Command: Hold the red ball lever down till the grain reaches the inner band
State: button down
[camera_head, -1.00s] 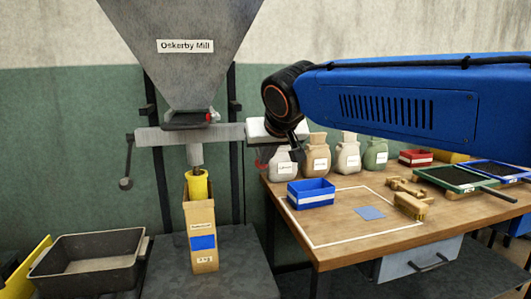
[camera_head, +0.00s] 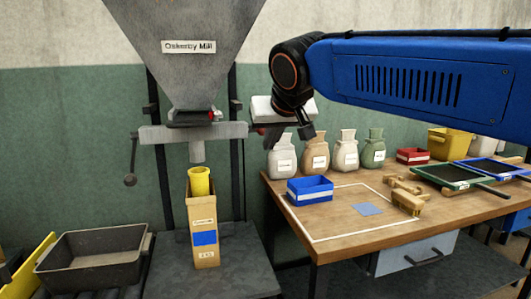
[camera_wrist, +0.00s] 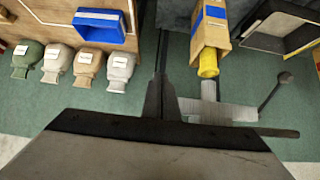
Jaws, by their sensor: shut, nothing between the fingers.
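The mill hopper (camera_head: 187,75) narrows to an outlet above a grey crossbar (camera_head: 215,131). Small red parts (camera_head: 192,119) show at the outlet. I cannot tell clearly which is the ball lever. Below the spout (camera_head: 197,151) stands a tall carton (camera_head: 204,228) with a blue band and a yellow cylinder (camera_head: 199,182) in its top. The grain level and inner band are not visible. My gripper (camera_head: 285,137) is right of the crossbar, in front of the sacks, apart from the outlet. In the wrist view my gripper (camera_wrist: 160,90) looks shut and empty.
A grey tray (camera_head: 95,258) stands left of the carton, and a crank (camera_head: 130,178) hangs at the crossbar's left end. On the right, a wooden table (camera_head: 330,245) holds a blue bin (camera_head: 310,189), several sacks and sieves. My blue arm spans the upper right.

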jog(key=v, duration=0.7)
jog(key=shift+s, duration=0.5)
jog(key=shift+d, duration=0.1)
dwell(2.3)
